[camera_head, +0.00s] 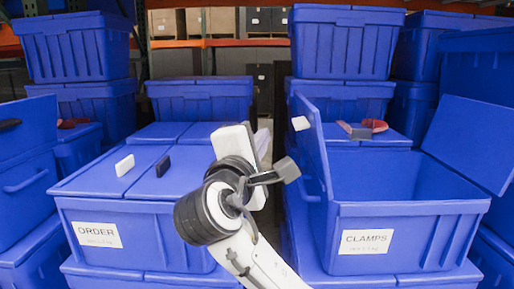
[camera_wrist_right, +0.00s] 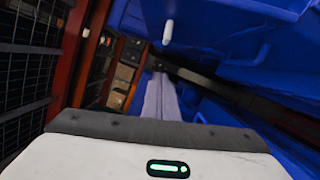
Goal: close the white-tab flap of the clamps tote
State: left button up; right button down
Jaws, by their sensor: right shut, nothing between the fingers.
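The clamps tote (camera_head: 410,232) is a blue open-topped box with a white CLAMPS label at the right of the head view. Its left flap (camera_head: 314,150) stands up steeply, with the white tab (camera_head: 300,123) near its top edge. Its right flap (camera_head: 472,142) leans outward, open. My right gripper (camera_head: 286,169) is shut and empty, just left of the raised left flap; I cannot tell whether it touches it. In the right wrist view a white tab (camera_wrist_right: 167,32) shows against blue plastic, beyond the gripper. My left gripper is not in view.
The order tote (camera_head: 140,238) stands to the left with both flaps down, bearing a white tab and a dark tab. More blue totes (camera_head: 345,45) are stacked behind. A grey and red item (camera_head: 362,129) sits behind the clamps tote. An open tote flanks the left edge.

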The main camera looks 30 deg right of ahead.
jog(key=shift+w+d+r, duration=0.1)
jog(key=shift+d+r, duration=0.1)
jog(key=shift+d, duration=0.75)
jog(key=shift+w+d+r, duration=0.1)
jog(key=shift+d+r, duration=0.05)
jog(key=shift+d, duration=0.85)
jog(key=shift+d+r, duration=0.2)
jog(key=shift+d, duration=0.75)
jog(key=shift+r, duration=0.1)
